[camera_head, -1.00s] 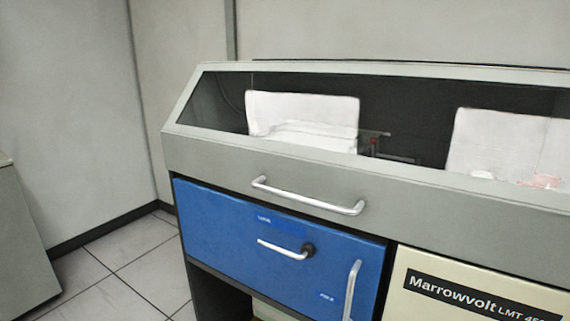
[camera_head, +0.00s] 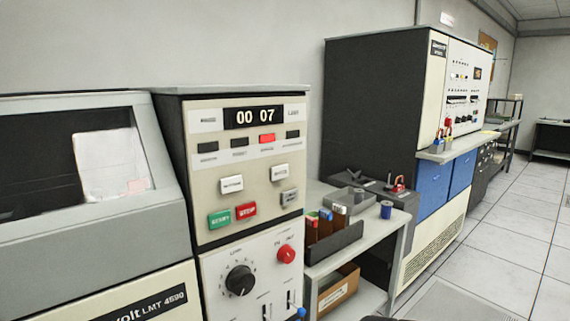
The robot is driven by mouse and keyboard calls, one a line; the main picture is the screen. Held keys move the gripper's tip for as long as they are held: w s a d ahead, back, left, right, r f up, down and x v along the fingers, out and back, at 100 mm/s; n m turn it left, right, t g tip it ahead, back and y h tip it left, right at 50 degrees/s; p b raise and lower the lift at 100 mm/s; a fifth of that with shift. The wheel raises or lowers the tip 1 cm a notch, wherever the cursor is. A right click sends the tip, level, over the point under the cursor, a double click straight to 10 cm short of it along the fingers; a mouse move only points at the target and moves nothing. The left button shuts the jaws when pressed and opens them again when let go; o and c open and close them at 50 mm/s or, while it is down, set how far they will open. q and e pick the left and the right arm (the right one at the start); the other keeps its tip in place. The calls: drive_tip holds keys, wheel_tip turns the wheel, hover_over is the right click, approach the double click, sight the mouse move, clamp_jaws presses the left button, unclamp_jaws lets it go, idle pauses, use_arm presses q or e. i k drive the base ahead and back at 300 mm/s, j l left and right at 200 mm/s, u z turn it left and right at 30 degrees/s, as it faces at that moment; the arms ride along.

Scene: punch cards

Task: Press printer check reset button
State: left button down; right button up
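The printer (camera_head: 90,240) stands at the left, with paper behind its slanted window. Its control panel (camera_head: 248,165) is in the left middle, with a counter display (camera_head: 254,117) reading "00 07". Below the display is a row of small indicators, one of them lit red (camera_head: 267,138). Under these are two white buttons, an upper left one (camera_head: 231,185) and an upper right one (camera_head: 280,172), a grey one (camera_head: 289,197), a green START button (camera_head: 219,218) and a red STOP button (camera_head: 246,211). The small labels are too blurred to read, so I cannot tell which is check reset. Neither gripper shows.
A lower panel holds a black dial (camera_head: 239,281) and a red round knob (camera_head: 286,254). A side table (camera_head: 372,232) to the right carries a tray, bottles and a blue roll. A tall dark cabinet (camera_head: 372,110) stands beyond. Tiled floor (camera_head: 520,250) is open at the right.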

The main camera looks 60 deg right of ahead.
sight(291, 195)
drive_tip(key=l+z, duration=0.15)
drive_tip(key=z, duration=1.65)
drive_tip(key=k+l, duration=0.05)
